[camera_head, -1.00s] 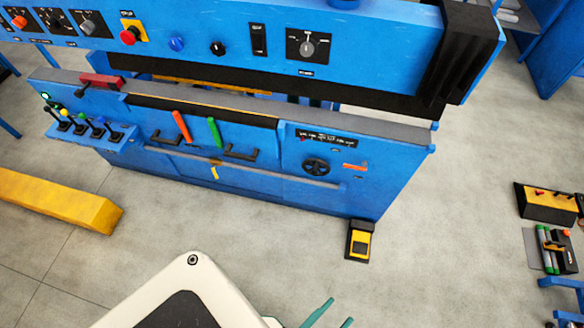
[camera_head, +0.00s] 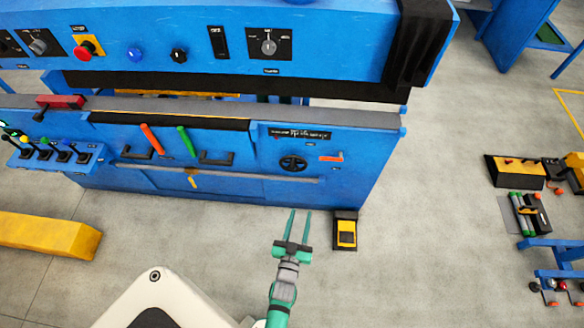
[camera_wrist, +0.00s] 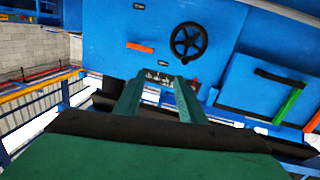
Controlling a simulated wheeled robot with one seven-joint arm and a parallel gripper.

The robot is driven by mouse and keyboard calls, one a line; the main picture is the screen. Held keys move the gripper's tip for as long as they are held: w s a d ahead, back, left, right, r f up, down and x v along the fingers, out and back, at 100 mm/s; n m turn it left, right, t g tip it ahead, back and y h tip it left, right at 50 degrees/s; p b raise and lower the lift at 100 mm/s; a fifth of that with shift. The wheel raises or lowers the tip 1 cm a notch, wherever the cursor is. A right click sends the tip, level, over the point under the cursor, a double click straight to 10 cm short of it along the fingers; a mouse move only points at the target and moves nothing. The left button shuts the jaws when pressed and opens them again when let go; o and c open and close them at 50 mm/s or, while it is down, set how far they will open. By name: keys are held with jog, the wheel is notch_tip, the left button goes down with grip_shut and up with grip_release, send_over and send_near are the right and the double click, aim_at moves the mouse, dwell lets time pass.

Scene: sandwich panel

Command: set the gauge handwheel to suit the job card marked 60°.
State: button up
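The gauge handwheel is a black spoked wheel (camera_head: 293,163) on the lower blue panel at the right of the machine, below a black scale strip (camera_head: 300,133). It also shows in the wrist view (camera_wrist: 188,41), upper middle. My gripper (camera_head: 299,212) has two green fingers, spread apart with nothing between them. In the head view it appears in front of and below the handwheel, left of the pedal. In the wrist view the fingertips (camera_wrist: 155,84) lie below the wheel in the picture, apart from it. I cannot make out a job card marked 60°.
An orange lever (camera_head: 331,158) sits right of the handwheel. A grey rail (camera_head: 220,172) runs along the panel below it. Red (camera_head: 151,139) and green (camera_head: 187,141) handles are to the left. A yellow-black pedal (camera_head: 345,232) stands on the floor. Open floor lies in front.

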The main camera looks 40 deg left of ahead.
jog(key=n+y, duration=0.2)
send_near(292, 170)
jog(key=x, duration=1.1)
grip_shut()
